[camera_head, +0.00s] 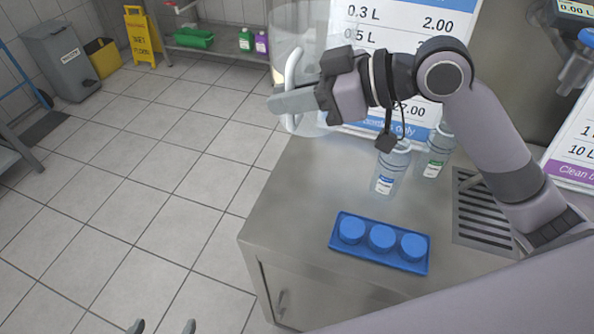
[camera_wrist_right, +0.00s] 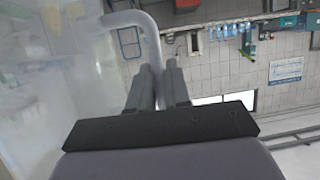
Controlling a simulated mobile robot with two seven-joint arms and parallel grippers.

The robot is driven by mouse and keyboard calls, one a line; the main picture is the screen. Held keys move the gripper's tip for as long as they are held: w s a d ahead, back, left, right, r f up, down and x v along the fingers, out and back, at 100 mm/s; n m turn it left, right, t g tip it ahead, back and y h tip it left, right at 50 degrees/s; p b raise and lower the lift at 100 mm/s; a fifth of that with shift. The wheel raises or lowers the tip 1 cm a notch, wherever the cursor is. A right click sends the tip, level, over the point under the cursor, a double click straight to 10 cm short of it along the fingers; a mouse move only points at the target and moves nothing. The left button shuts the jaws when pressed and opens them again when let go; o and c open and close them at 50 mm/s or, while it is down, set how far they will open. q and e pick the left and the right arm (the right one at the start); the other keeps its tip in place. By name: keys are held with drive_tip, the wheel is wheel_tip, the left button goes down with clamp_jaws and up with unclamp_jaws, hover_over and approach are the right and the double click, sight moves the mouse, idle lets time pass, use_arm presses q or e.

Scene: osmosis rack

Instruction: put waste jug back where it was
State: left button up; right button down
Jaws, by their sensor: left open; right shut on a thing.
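The waste jug (camera_head: 308,38) is large and translucent, with a white handle (camera_head: 292,72). It is at the top middle of the head view, above the far left part of the counter. My right gripper (camera_head: 285,103) is shut on the handle. In the right wrist view the fingers (camera_wrist_right: 158,80) close around the handle (camera_wrist_right: 150,38), and the cloudy jug wall (camera_wrist_right: 60,85) fills the left side. The jug's underside is hard to make out. My left gripper (camera_head: 162,327) shows only its two fingertips at the bottom edge of the head view, spread apart and empty.
A steel counter (camera_head: 290,215) holds a blue tray (camera_head: 380,264) with three blue caps, two clear labelled bottles (camera_head: 391,168) (camera_head: 438,150) and a drain grate (camera_head: 482,215). Price boards stand behind. Tiled floor (camera_head: 150,190) lies open at left; a grey bin (camera_head: 65,62) and yellow sign (camera_head: 141,35) stand beyond.

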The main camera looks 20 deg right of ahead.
wheel_tip(320, 180, down, 17)
idle(0.4)
drive_tip(key=shift+f+b, duration=0.1)
drive_tip(key=shift+b, duration=0.2)
drive_tip(key=c, duration=1.1)
unclamp_jaws()
drive_tip(key=shift+s+d, duration=0.1)
drive_tip(key=shift+b+v, duration=1.1)
drive_tip(key=shift+v, duration=4.85)
